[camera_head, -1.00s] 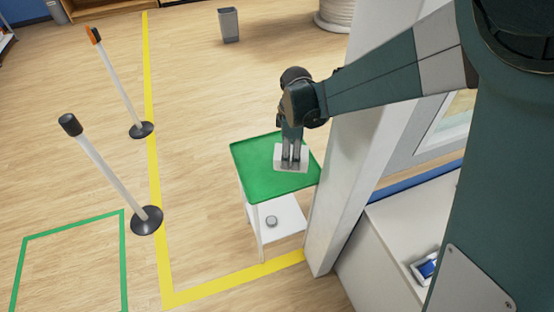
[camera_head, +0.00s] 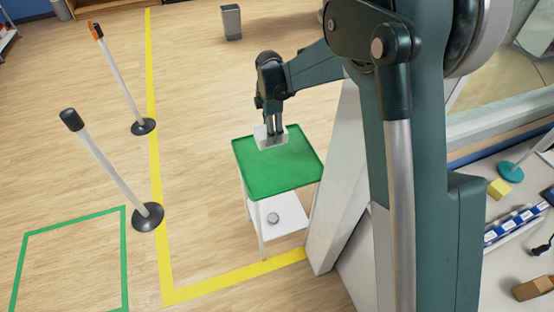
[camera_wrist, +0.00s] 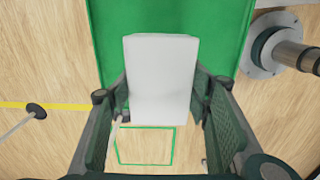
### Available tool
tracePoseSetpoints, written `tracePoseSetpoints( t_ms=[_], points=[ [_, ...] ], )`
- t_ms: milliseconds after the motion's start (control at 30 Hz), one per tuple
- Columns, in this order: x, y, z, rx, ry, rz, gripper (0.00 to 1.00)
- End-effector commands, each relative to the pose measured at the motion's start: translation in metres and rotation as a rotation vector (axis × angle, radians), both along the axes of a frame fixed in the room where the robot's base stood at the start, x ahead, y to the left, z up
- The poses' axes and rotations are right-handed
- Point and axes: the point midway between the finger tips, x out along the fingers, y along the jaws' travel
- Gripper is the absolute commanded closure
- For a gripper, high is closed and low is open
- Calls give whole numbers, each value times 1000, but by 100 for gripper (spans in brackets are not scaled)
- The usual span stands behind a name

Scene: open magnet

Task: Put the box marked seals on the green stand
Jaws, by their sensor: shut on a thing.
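A plain pale box (camera_head: 270,140) is between the fingers of my gripper (camera_head: 274,131), at the far left corner of the green stand (camera_head: 285,178). In the wrist view the box (camera_wrist: 160,75) fills the space between the fingers (camera_wrist: 160,105), with the green top (camera_wrist: 238,30) behind it. The box overlaps the edge of the green top in both views. I cannot tell whether it is touching the top or held above it. No marking on the box can be read. The rest of the green top looks bare.
A pale pillar (camera_head: 335,190) rises close at the stand's right. Two posts (camera_head: 148,216) (camera_head: 143,126) stand to the left. A counter with a yellow block (camera_head: 498,189) is at the right.

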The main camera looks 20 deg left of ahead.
Motion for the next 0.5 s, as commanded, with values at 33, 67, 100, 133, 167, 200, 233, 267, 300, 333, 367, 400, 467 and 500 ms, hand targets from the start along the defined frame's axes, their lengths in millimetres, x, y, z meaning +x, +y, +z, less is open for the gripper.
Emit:
tracePoseSetpoints(
  t_ms=[33, 67, 100, 133, 167, 200, 233, 267, 300, 333, 367, 400, 467, 500],
  points=[
    [0, 1, 0, 0, 0, 2, 67],
    [0, 1, 0, 0, 0, 3, 67],
    [0, 1, 0, 0, 0, 3, 67],
    [0, 1, 0, 0, 0, 3, 67],
    [0, 1, 0, 0, 0, 3, 67],
    [0, 1, 0, 0, 0, 2, 67],
    [0, 1, 0, 0, 0, 2, 67],
    [0, 1, 0, 0, 0, 2, 67],
    [0, 0, 0, 0, 0, 2, 67],
    [0, 1, 0, 0, 0, 2, 67],
    [0, 1, -1, 0, 0, 2, 67],
    [0, 1, -2, 0, 0, 2, 67],
    [0, 1, -6, 0, 0, 2, 67],
    [0, 1, -9, 0, 0, 2, 67]
  ],
)
